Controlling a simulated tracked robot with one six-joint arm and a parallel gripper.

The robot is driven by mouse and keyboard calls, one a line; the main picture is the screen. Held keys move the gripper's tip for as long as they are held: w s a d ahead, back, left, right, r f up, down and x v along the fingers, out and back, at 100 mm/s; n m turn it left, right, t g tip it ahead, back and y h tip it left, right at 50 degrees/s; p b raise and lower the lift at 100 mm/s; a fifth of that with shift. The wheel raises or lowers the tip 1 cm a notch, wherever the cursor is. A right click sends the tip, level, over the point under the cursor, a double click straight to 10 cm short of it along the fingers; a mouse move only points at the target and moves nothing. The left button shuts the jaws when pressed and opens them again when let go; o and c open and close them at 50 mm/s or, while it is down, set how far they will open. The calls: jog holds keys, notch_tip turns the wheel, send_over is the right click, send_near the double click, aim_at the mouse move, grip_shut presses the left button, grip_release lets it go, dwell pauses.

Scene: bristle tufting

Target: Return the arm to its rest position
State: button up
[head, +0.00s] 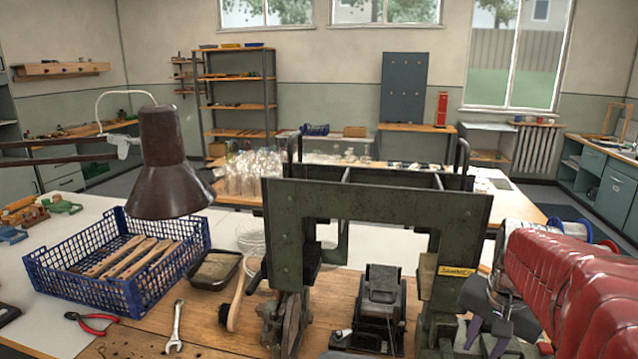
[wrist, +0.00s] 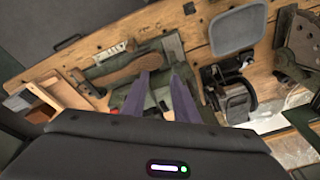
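My red-sleeved arm (head: 575,285) reaches in from the right edge of the head view. My gripper (head: 488,335) points down at the bottom right, beside the dark green machine frame (head: 375,198). In the wrist view, the two purple-grey fingers of my gripper (wrist: 163,78) stand apart, with a gap between them. I see nothing held in the gap. A wooden-handled tool (wrist: 130,70) lies on the bench behind the fingers. The fingers' height above the bench cannot be told.
A blue crate (head: 65,275) with wooden handles stands on the left under a brown lamp (head: 165,165). Pliers (head: 92,322), a wrench (head: 177,325) and a brush (head: 237,300) lie at the front. A grey tray (wrist: 238,30) shows in the wrist view.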

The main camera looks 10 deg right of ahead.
jog(key=s+a+n+t, duration=0.1)
jog(key=s+a+n, duration=0.2)
jog(key=a, duration=0.9)
jog(key=s+a+r+n+t+y, duration=0.1)
jog(key=s+a+n+t, duration=0.1)
jog(key=a+n, duration=0.6)
jog(key=s+a, duration=0.1)
jog(key=a, duration=0.4)
jog(key=shift+a+r, duration=0.15)
jog(key=shift+r, duration=0.05)
